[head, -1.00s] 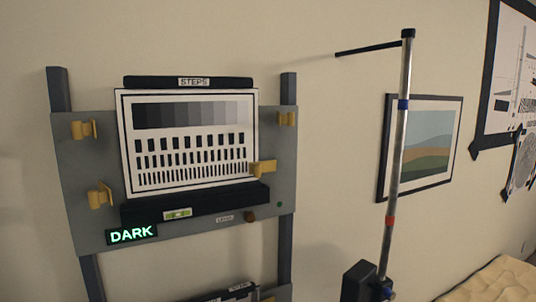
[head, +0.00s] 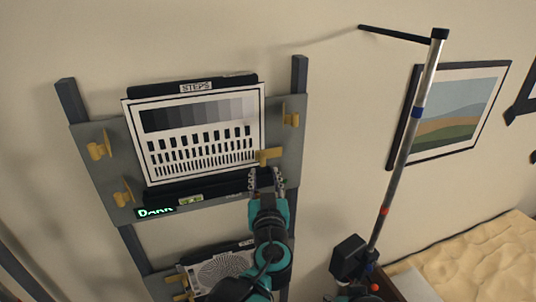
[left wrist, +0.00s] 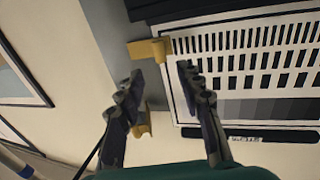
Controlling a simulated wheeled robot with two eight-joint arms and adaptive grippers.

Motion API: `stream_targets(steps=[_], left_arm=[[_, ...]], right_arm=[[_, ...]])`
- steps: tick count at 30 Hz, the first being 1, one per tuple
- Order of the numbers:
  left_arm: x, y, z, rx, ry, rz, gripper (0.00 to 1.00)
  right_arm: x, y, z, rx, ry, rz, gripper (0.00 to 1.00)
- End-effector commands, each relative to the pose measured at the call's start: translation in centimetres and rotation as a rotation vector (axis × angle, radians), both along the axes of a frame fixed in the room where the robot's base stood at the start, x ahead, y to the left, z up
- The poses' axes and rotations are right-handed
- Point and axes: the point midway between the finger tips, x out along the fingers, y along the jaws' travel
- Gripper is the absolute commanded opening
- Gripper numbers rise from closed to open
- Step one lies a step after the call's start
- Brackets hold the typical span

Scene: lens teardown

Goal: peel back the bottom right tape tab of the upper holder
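The upper holder (head: 283,143) is a grey plate on dark rails, bearing a STEPS test chart (head: 190,170). Its bottom right tape tab (head: 270,156) is yellow and overlaps the chart's lower right edge. It also shows in the left wrist view (left wrist: 150,51), where the chart is upside down. My left gripper (head: 264,172) is just below this tab, in front of the holder. In the left wrist view its fingers (left wrist: 160,72) are apart with nothing between them, the tab beyond their tips. I cannot tell whether they touch it. My right gripper is out of view.
Other yellow tabs stand off the chart: upper right (head: 291,117), upper left (head: 99,148) and lower left (head: 122,194). A lower holder with a round grille (head: 222,268) is below. A pole with a side arm (head: 410,135) stands at the right.

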Motion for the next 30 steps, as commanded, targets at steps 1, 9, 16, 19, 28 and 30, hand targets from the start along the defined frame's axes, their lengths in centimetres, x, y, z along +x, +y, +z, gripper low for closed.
stream_targets(steps=[1, 9, 16, 19, 28, 30], left_arm=[[0.9, 0.1, 0.0, 0.0, 0.0, 0.003, 0.37], [5.1, 0.4, 0.0, 0.001, 0.001, 0.002, 0.37], [6.4, 0.5, -0.1, 0.001, 0.001, 0.002, 0.37], [6.4, 0.5, -0.1, 0.001, 0.002, 0.002, 0.37], [6.4, 0.4, -0.1, 0.001, 0.002, 0.002, 0.0], [6.3, 0.4, -0.1, 0.001, 0.002, 0.001, 0.0]], right_arm=[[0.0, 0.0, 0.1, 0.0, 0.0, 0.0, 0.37], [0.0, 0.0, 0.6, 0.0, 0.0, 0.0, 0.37], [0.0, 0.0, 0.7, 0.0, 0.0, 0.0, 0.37], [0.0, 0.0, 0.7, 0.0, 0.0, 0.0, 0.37], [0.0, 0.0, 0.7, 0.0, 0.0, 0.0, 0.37], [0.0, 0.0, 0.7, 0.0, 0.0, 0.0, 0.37]])
